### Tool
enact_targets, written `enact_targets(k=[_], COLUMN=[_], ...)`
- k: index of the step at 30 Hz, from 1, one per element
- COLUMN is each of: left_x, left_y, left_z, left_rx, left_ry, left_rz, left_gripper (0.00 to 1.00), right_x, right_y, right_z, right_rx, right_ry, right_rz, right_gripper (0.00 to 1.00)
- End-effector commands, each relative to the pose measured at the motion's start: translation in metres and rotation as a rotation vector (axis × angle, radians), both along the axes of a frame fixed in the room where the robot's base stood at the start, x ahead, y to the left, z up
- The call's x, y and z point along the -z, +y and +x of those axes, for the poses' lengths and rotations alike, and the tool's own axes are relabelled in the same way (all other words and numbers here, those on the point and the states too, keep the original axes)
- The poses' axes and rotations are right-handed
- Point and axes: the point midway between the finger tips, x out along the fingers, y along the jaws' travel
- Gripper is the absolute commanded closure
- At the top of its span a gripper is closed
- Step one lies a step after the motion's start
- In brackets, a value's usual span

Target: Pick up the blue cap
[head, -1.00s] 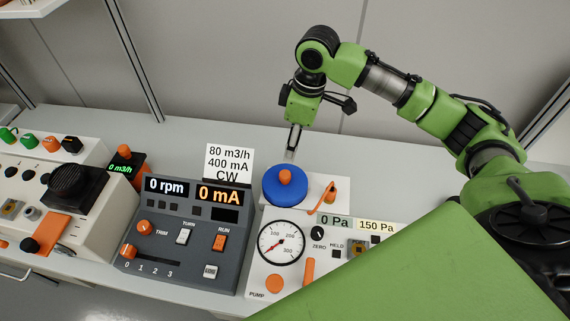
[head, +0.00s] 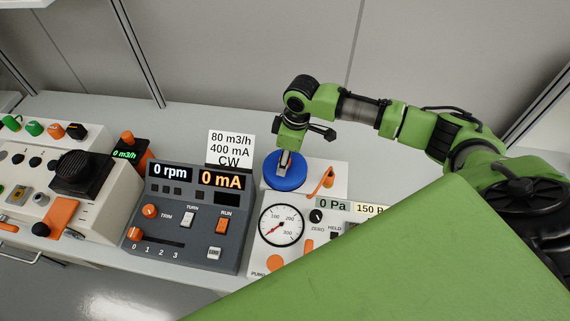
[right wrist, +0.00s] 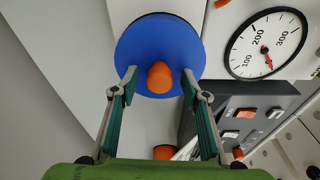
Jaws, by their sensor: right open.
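The blue cap (head: 285,175) is a round blue disc with an orange knob (right wrist: 160,77) on top. It sits on the white pump unit (head: 333,177) in the head view. In the right wrist view the blue cap (right wrist: 150,42) fills the upper middle. My right gripper (head: 284,167) is over the cap and hides its knob in the head view. In the right wrist view my right gripper (right wrist: 160,80) is open, with one fingertip on each side of the orange knob and clear gaps to it. My left gripper is not in view.
An orange lever (head: 328,177) stands right of the cap. A pressure gauge (head: 281,226) is in front. A dark grey control box (head: 187,222) with a white sign card (head: 230,150) stands to the left. The bench behind the cap is clear.

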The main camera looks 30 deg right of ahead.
Motion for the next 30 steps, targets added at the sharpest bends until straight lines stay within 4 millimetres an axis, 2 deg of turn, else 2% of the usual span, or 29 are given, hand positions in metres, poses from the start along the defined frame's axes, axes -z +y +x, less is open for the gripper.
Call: enact_targets(k=[7, 8, 12, 13, 24, 30], left_x=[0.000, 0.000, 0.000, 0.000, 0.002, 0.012], left_y=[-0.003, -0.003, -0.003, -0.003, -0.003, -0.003], left_z=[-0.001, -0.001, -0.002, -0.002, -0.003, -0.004], left_rx=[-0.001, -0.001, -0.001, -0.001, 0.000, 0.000], left_ry=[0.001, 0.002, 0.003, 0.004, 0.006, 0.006], left_rz=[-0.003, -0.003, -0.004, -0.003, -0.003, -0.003], left_gripper=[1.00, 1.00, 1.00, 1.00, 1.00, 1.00], right_x=[0.004, 0.004, 0.004, 0.004, 0.001, -0.016], right_y=[0.000, 0.000, 0.000, 0.000, 0.000, 0.000], right_z=[0.000, 0.000, 0.000, 0.000, 0.001, 0.002], right_rx=[0.000, 0.000, 0.000, 0.000, 0.000, -0.001], right_ry=[0.000, 0.000, 0.000, 0.000, -0.001, -0.006], right_rz=[-0.001, -0.001, -0.001, -0.001, 0.000, 0.000], right_gripper=[0.58, 0.61, 0.97, 1.00, 1.00, 1.00])
